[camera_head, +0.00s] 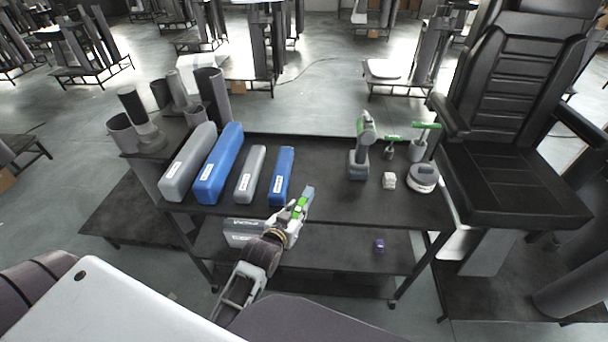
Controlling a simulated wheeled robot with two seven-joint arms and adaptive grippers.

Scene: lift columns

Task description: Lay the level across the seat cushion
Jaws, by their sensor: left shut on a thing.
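The black seat cushion (512,182) belongs to the tall black chair at the right and looks bare on top. My right gripper is not in view.
On the cart top (325,190), long grey (190,165) and blue (218,165) blocks and shorter grey (250,173) and blue (282,175) ones lie left. A green-grey drill (361,145) and round tool (423,177) stand right. A chair armrest (449,115) borders the cushion.

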